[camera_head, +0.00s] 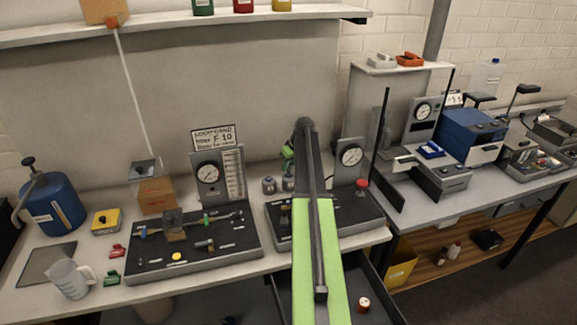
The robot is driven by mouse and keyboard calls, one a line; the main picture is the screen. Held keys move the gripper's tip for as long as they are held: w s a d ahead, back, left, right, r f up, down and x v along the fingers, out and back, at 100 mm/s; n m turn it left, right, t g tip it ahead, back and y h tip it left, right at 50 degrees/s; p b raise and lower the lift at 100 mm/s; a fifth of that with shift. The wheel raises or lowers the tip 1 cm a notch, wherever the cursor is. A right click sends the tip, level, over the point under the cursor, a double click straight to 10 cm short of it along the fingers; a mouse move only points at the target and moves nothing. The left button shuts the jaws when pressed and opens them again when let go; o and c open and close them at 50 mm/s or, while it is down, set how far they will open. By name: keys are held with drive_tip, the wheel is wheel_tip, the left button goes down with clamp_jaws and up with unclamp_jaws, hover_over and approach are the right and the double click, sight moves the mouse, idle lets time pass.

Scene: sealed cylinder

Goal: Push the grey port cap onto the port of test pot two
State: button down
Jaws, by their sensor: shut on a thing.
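My arm reaches from the bottom of the view over the right-hand dark test board (360,212). My gripper (288,152) shows only in part, as green and dark pieces at the left of the arm's far end. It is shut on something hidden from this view. Two small grey pots, one on the left (268,185) and one beside the arm (289,183), stand at the back of the board, below the gripper. I cannot read which is test pot two or make out its port. I cannot make out the grey port cap.
A dial gauge (350,156) and a red knob (361,184) stand right of my arm. The left-hand board (225,251) holds fittings and another gauge (208,172). A jug (69,279) and a blue container (52,205) are far left. A drawer below stands open.

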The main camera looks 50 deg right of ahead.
drive_tip(key=shift+f+b, duration=0.6)
drive_tip(key=c, duration=1.1)
unclamp_jaws()
drive_tip(key=shift+r, duration=0.1)
drive_tip(key=p+v, duration=1.6)
drive_tip(key=v, duration=0.1)
drive_tip(key=shift+s, duration=0.1)
